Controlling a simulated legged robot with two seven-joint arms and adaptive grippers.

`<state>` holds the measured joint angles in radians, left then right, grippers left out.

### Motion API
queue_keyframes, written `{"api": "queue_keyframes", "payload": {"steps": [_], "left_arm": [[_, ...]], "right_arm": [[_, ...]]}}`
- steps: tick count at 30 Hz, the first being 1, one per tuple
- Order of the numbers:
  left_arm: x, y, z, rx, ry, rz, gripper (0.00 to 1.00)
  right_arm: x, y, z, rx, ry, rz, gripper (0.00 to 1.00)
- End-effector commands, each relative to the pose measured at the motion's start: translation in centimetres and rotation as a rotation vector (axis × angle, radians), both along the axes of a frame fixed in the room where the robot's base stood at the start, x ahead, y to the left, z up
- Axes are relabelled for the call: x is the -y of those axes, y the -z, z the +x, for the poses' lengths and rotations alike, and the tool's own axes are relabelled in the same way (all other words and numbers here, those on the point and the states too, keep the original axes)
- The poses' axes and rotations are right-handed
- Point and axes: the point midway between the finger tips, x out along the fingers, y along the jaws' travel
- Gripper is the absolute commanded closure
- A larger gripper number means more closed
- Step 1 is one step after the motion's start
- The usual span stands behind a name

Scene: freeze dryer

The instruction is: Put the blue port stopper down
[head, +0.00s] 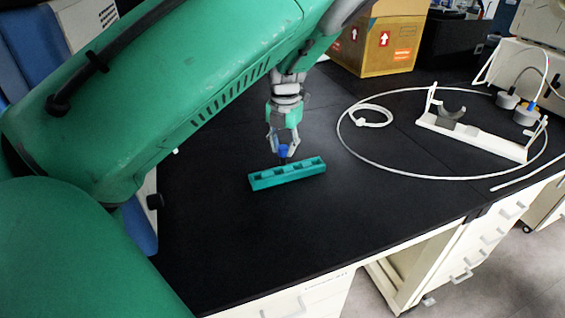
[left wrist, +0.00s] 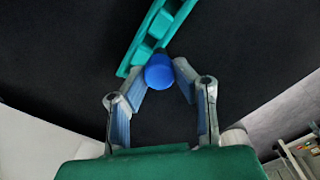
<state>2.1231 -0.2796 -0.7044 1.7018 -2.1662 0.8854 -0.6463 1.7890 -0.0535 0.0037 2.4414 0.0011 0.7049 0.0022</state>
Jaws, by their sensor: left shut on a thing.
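The blue port stopper (head: 283,150) is between the fingertips of my left gripper (head: 283,146), which is shut on it. The stopper also shows in the left wrist view (left wrist: 159,72), between the fingertips of the gripper (left wrist: 160,84). A teal rack (head: 288,173) with several slots lies on the black bench just below the stopper. In the left wrist view the rack (left wrist: 152,38) runs up from beside the stopper. I cannot tell whether the stopper touches the rack. My right gripper is in neither view.
The black bench top (head: 220,240) is clear around the rack. A white tube loop (head: 345,150) and a white stand (head: 470,135) lie to the right. A cardboard box (head: 380,45) stands at the back. The bench's front edge is below.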

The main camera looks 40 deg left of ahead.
Motion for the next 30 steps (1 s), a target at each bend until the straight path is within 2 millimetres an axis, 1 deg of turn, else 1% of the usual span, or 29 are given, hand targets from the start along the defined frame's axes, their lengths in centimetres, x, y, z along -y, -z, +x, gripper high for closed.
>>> {"api": "queue_keyframes", "payload": {"steps": [1,5,9,11,16,17,18,27,30], "left_arm": [[-0.4,0.7,0.0,0.0,-0.004,-0.004,1.0],[-1.0,2.8,-0.2,-0.002,-0.005,-0.011,1.0],[-1.0,5.0,-0.1,-0.001,-0.005,-0.012,1.0],[-0.8,5.3,-0.1,-0.001,-0.005,-0.01,1.0],[-0.3,5.1,-0.1,-0.003,-0.004,-0.003,1.0],[-0.1,5.1,-0.1,-0.004,-0.004,-0.002,0.7],[-0.1,5.1,-0.1,-0.005,-0.004,-0.002,0.56],[-0.5,5.1,-0.1,-0.001,-0.004,-0.006,0.56],[-0.8,4.7,-0.1,0.001,-0.004,-0.008,0.56]], "right_arm": [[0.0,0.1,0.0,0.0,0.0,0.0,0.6],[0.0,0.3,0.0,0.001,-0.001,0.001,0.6],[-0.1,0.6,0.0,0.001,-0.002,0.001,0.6],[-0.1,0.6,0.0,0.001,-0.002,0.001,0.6],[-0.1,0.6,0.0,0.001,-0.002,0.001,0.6],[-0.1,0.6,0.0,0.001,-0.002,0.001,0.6],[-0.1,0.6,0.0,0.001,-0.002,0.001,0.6],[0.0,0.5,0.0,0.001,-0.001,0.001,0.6],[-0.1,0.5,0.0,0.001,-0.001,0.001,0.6]]}}
